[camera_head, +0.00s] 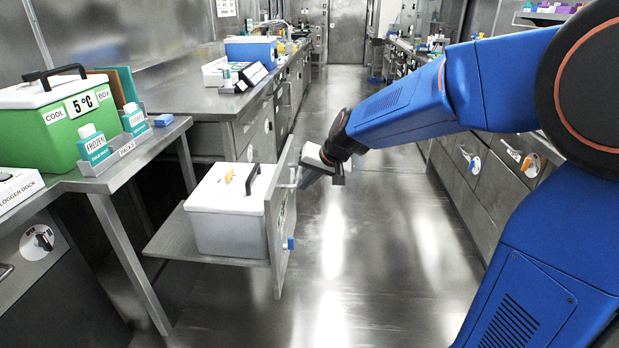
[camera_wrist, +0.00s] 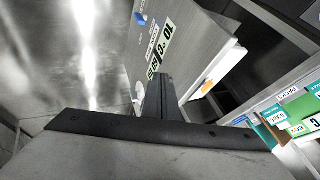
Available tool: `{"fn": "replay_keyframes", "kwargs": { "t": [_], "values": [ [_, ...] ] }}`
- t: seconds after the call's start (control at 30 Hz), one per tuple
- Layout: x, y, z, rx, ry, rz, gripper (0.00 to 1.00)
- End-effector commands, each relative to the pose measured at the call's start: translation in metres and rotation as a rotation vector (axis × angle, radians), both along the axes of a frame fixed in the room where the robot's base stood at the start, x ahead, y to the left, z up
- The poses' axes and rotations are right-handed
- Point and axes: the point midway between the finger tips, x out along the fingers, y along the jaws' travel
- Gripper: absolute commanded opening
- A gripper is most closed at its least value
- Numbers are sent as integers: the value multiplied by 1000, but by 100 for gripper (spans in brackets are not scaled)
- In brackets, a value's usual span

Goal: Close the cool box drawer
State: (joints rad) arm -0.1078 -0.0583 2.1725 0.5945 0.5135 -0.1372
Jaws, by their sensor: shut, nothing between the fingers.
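The cool box drawer (camera_head: 172,240) stands pulled out from the left bench, its front panel (camera_head: 284,235) facing the aisle. A white lidded box (camera_head: 228,235) with a black handle sits in it. My gripper (camera_head: 298,181) is at the outer side of the front panel, near its upper far part. In the wrist view, my gripper (camera_wrist: 160,90) is shut and empty, its fingers pointing along the labelled drawer front (camera_wrist: 190,45). A pale round part (camera_wrist: 139,92) shows beside the fingers. I cannot tell whether the fingers touch the panel.
A green cool box (camera_head: 50,130) marked 5 °C stands on the left bench beside a pack rack (camera_head: 128,158) with bottles. The aisle floor (camera_head: 370,260) is clear. Drawers with knobs (camera_head: 473,162) line the right side.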

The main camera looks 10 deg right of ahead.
Motion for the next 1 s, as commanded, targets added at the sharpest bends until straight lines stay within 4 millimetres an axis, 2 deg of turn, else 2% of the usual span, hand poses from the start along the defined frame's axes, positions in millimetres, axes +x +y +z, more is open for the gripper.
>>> {"fn": "replay_keyframes", "kwargs": {
  "t": [0.27, 0.4, 0.6, 1.0],
  "values": [
    [22, 15, -38, -1, 3, 1, 0],
    [27, 35, -35, -1, 0, 3, 0],
    [33, 49, -34, -1, 0, 1, 0],
    [34, 52, -34, 0, -1, -1, 0]
  ]
}}
